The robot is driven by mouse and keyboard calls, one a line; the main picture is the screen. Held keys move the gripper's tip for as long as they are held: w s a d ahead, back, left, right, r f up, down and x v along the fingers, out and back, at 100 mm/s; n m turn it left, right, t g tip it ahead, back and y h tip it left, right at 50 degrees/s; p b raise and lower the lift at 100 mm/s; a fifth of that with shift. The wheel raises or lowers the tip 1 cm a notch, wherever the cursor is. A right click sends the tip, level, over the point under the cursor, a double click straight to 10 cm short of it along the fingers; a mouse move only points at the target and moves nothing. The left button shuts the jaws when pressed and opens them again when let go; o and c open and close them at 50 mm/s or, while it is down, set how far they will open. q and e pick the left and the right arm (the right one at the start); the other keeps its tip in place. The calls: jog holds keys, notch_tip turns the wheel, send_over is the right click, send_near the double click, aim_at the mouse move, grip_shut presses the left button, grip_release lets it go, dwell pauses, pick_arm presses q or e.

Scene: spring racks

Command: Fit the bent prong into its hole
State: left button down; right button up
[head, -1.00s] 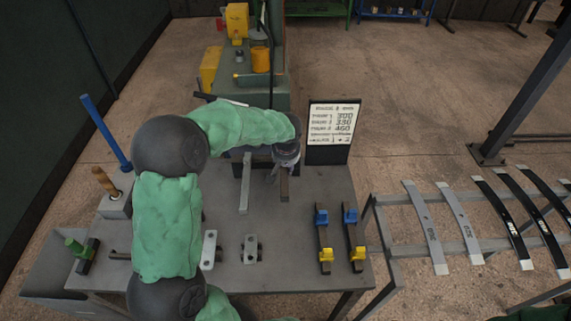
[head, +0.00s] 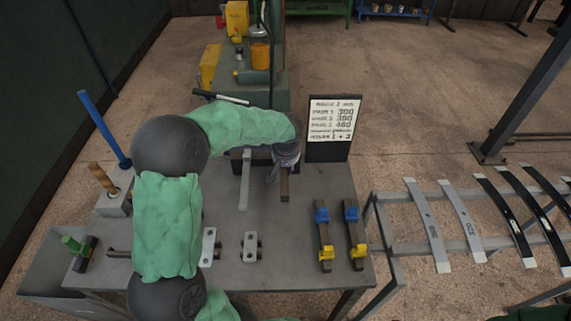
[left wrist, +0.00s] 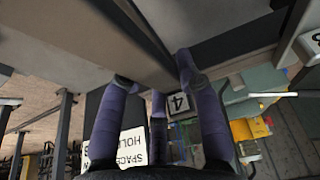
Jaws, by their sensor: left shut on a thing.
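My left gripper (head: 284,160) is at the back of the grey workbench, just left of the sign, mostly hidden under my green-sleeved forearm. In the left wrist view its purple fingers (left wrist: 168,85) are closed around a dark bar (left wrist: 118,35). In the head view a short dark bar (head: 284,187) runs forward from below the gripper, next to a longer light grey bar (head: 244,190). I cannot make out a bent prong or its hole for certain. A short brown rod (head: 118,254) lies at the left, partly covered by my arm. My right gripper is out of view.
A sign board (head: 333,125) stands at the bench's back right. Two small brackets (head: 250,246) and two dark bars with blue and yellow blocks (head: 324,235) lie in front. A green-handled tool (head: 75,247) is at left. A leaf-spring rack (head: 460,245) stands right.

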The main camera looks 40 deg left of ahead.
pick_arm(q)
jog(key=shift+f+b, duration=0.4)
jog(key=shift+f, duration=0.05)
jog(key=c, duration=0.8)
grip_release()
jog(key=shift+s+f, duration=0.1)
jog(key=v, duration=1.2)
